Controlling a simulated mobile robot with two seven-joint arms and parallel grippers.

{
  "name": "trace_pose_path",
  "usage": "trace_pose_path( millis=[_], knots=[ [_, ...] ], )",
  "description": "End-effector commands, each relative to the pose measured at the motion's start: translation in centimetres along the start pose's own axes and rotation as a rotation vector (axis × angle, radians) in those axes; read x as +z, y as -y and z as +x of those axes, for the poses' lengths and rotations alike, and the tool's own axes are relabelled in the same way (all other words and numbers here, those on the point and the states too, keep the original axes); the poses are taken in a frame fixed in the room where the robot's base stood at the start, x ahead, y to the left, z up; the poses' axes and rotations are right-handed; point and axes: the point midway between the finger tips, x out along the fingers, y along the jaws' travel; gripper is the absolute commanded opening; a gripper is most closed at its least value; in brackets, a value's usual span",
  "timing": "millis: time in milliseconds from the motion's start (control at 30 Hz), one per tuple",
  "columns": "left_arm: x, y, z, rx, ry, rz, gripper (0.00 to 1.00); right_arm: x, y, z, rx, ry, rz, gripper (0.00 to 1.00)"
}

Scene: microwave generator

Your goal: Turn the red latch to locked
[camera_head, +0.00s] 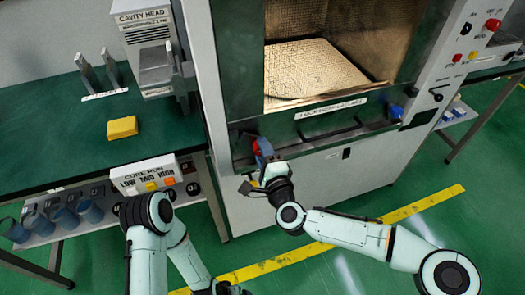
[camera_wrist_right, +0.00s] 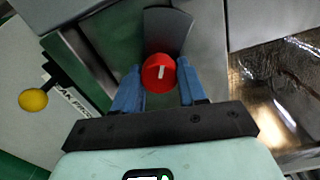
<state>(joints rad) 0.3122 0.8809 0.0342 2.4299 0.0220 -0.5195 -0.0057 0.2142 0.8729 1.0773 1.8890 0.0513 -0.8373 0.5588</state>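The red latch (camera_wrist_right: 159,72) is a round knob with a short white mark, seen in the right wrist view in front of a grey metal plate. The blue fingers of my right gripper (camera_wrist_right: 160,88) stand on either side of it, and their inner faces appear to touch it. In the head view my right gripper (camera_head: 263,152) is at the lower left front corner of the cabinet, where it largely hides the latch.
The cabinet's cavity (camera_head: 310,65) is open, with a label strip (camera_head: 331,108) below it. A yellow ball-ended lever (camera_wrist_right: 33,99) stands left of the fingers. Floor in front is clear.

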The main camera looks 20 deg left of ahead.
Motion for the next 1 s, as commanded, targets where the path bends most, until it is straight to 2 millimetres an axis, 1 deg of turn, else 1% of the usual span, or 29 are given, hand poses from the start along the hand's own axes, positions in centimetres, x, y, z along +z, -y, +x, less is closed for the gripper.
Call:
trace_pose_path(
  millis=[33, 67, 100, 367, 467, 567, 667, 900, 1000],
  knots=[
    [0.0, 0.0, 0.0, 0.000, 0.000, 0.000, 0.99, 0.0, 0.0, 0.0, 0.001, 0.000, 0.000, 0.54],
    [0.0, 0.0, 0.0, 0.000, 0.000, 0.000, 0.99, 0.0, 0.0, 0.0, 0.001, -0.001, 0.000, 0.64],
    [0.0, 0.0, 0.0, 0.000, 0.000, 0.000, 0.99, 0.0, 0.0, 0.0, 0.001, -0.001, 0.000, 0.66],
    [0.0, 0.0, 0.0, 0.000, 0.001, 0.000, 0.99, 0.0, 0.0, 0.0, 0.000, 0.000, -0.001, 0.66],
    [0.1, 0.0, -0.1, 0.000, 0.002, 0.000, 0.99, -0.1, 0.0, -0.5, 0.000, -0.001, -0.001, 0.66],
    [0.2, -0.1, -0.2, 0.000, 0.006, 0.001, 0.99, 0.0, 0.0, -1.6, 0.001, 0.000, -0.002, 0.66],
    [0.5, -0.1, -0.4, 0.001, 0.013, 0.001, 0.99, -0.1, 0.1, -3.5, 0.001, 0.000, -0.004, 0.66],
    [1.4, -0.4, -1.1, 0.002, 0.039, 0.004, 0.99, -0.1, 0.1, -8.9, 0.002, -0.001, -0.005, 0.66],
    [1.8, -0.5, -1.4, 0.003, 0.052, 0.005, 0.99, -0.1, 0.1, -10.8, 0.001, -0.001, -0.004, 0.66]
  ],
)
